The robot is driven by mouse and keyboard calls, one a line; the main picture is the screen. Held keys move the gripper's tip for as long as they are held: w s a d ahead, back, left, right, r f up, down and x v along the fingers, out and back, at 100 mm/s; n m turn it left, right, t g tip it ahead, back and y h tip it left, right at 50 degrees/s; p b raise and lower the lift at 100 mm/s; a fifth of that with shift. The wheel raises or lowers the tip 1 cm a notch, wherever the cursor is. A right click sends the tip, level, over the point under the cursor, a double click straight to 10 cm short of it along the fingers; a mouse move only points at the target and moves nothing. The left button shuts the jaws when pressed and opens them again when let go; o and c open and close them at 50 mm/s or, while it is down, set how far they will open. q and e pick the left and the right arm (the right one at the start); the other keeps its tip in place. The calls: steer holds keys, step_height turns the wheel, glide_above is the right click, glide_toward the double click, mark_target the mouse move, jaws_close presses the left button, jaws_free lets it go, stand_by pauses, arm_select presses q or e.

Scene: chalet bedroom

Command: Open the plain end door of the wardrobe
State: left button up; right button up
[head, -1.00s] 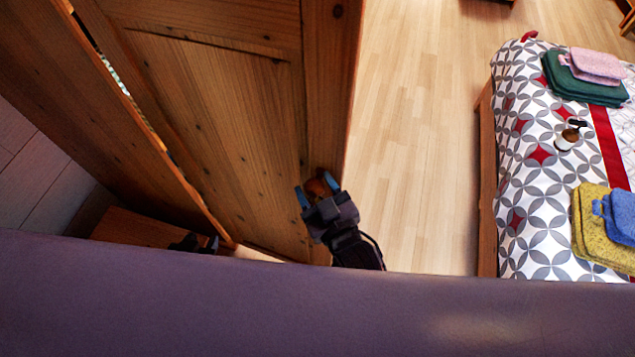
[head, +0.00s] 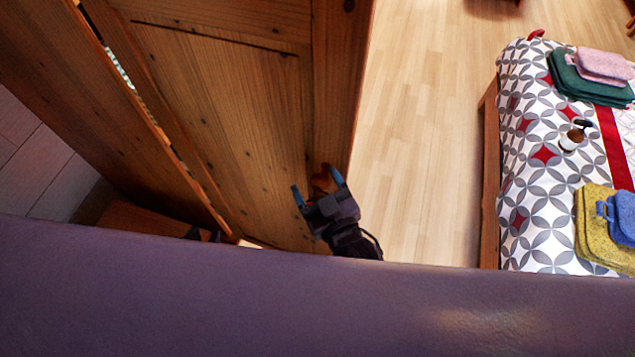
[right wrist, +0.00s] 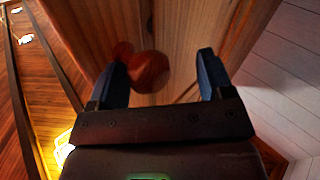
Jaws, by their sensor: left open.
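A brown wooden wardrobe door (head: 215,110) with a framed panel fills the upper left of the head view. A dark narrow gap with bright patches runs between it and the wood on its left. Its round reddish-brown knob (head: 322,178) is near the door's right edge; it also shows in the right wrist view (right wrist: 149,71). My right gripper (head: 317,186) is open, its blue fingers apart around the knob; in the wrist view the knob is close to the left finger, not clamped. My left gripper (head: 204,235) is open, low by the door's bottom left, mostly hidden by my body.
A bed (head: 540,200) with a grey-white patterned cover stands at the right, with folded towels (head: 595,80) and a small bottle (head: 573,136) on it. Clear wooden floor (head: 425,130) lies between door and bed.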

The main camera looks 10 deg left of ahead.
steer(key=b+v, duration=0.1)
steer(key=v, duration=0.9)
steer(key=shift+s+d, duration=0.2)
steer(key=shift+s, duration=0.15)
steer(key=shift+f, duration=0.1)
steer(key=d+f+m+g+h, duration=0.1)
steer(key=d+f+m+h, duration=0.1)
steer(key=d, duration=0.6)
steer(key=w+d+f+m+g+h+b, duration=0.1)
steer(key=d+f+m+h, duration=0.2)
steer(key=d+f, duration=0.4)
steer(key=d+f+m+g+h+b, duration=0.1)
steer(key=d+f+h, duration=0.3)
steer(key=d, duration=0.7)
steer(key=shift+w+f+m+g, duration=0.25)
steer(key=shift+m+g, duration=0.15)
steer(key=shift+m, duration=0.3)
steer(key=shift+a, duration=0.1)
steer(key=shift+c, duration=0.3)
